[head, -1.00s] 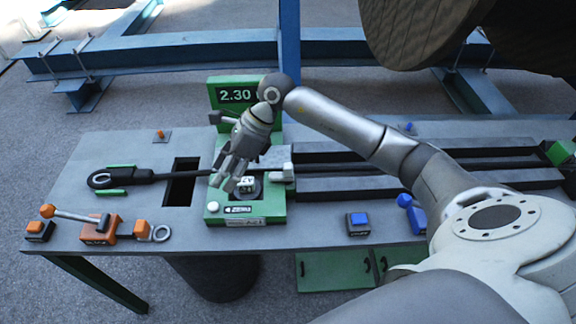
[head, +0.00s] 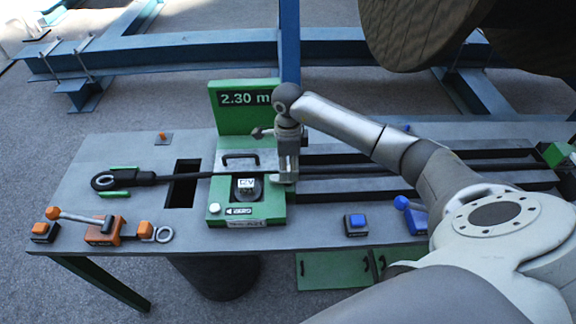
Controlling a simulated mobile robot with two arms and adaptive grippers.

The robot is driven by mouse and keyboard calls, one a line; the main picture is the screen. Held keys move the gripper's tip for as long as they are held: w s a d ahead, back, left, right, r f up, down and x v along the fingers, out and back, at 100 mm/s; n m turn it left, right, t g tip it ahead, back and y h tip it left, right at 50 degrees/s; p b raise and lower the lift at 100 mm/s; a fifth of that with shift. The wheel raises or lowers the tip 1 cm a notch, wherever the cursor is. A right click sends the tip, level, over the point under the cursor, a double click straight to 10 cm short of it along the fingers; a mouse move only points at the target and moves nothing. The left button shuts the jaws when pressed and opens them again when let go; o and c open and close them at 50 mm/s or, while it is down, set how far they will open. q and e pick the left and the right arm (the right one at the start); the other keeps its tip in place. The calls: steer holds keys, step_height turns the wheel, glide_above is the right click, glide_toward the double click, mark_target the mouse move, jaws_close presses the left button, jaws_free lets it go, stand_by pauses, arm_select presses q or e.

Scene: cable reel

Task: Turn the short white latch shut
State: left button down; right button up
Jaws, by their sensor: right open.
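The green measuring device (head: 272,210) stands on the grey bench, with a display reading 2.30 m on its upright panel (head: 243,98). A grey cover plate (head: 262,160) with a dark handle lies across it over the black cable (head: 330,168). The short white latch (head: 275,180) is at the device's right edge and is mostly hidden by my right gripper. My right gripper (head: 286,176) is open and points down at the latch. Whether its fingers touch the latch cannot be told. My left gripper is not in view.
An orange lever (head: 75,216) and orange clamp block (head: 104,231) are at the bench's front left. A blue button box (head: 356,225) and a blue-knobbed lever (head: 402,203) are at front right. A rectangular slot (head: 183,184) opens left of the device.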

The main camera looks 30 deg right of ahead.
steer(key=shift+f, duration=0.85)
steer(key=c, duration=1)
